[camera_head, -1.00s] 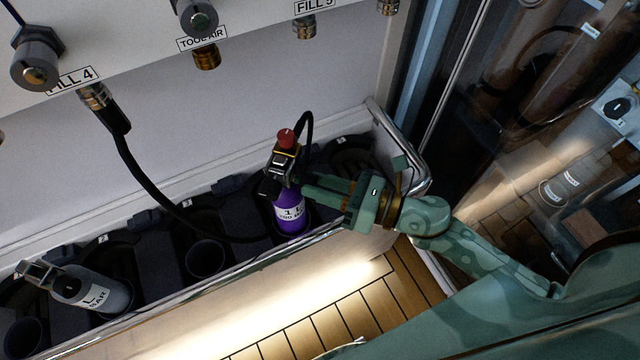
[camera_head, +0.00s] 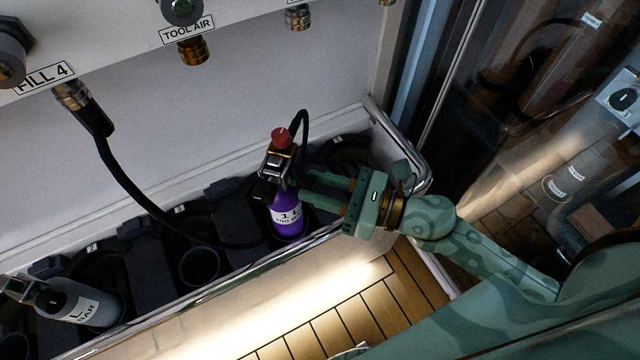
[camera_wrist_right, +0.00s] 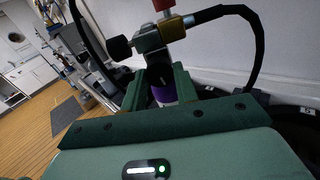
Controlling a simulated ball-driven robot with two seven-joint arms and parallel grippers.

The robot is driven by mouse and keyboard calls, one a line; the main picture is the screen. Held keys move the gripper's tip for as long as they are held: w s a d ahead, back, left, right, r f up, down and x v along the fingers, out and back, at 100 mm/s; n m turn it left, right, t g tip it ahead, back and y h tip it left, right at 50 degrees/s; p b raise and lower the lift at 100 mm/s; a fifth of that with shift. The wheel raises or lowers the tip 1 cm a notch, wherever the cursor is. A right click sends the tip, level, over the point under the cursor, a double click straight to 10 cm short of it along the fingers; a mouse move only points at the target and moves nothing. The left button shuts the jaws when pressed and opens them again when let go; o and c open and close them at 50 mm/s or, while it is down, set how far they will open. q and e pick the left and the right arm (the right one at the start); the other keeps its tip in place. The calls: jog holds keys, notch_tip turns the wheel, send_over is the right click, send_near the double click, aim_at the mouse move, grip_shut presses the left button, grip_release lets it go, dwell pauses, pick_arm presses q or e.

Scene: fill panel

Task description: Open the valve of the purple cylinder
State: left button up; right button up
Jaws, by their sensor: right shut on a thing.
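The purple cylinder (camera_head: 286,218), with a white label, stands in a dark holder of the rack. On top is a metal valve block with a red knob (camera_head: 281,138), a black knob (camera_head: 263,191) on its left side and a black hose. My right gripper (camera_head: 304,184) reaches in from the right at the cylinder's neck. In the right wrist view, its fingers (camera_wrist_right: 165,88) are on both sides of the neck below the valve, shut on it, and the black knob (camera_wrist_right: 119,48) sticks out left, clear of the fingers. My left gripper is not in view.
A grey cylinder (camera_head: 80,305) stands at the left of the rack, with an empty holder (camera_head: 199,266) between. A black hose (camera_head: 125,180) hangs from the FILL 4 fitting (camera_head: 72,95) towards the purple cylinder. A metal rail (camera_head: 330,232) edges the rack's front.

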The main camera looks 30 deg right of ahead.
jog(key=shift+f, duration=0.15)
jog(key=o, duration=0.9)
jog(key=shift+c, duration=0.2)
jog(key=shift+o, duration=0.5)
pick_arm(q)
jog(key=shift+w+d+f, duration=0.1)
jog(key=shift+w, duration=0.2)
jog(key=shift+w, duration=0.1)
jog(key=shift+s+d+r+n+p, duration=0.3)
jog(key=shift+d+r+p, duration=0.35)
jog(key=shift+p, duration=0.35)
pick_arm(e)
jog(key=v, duration=1.6)
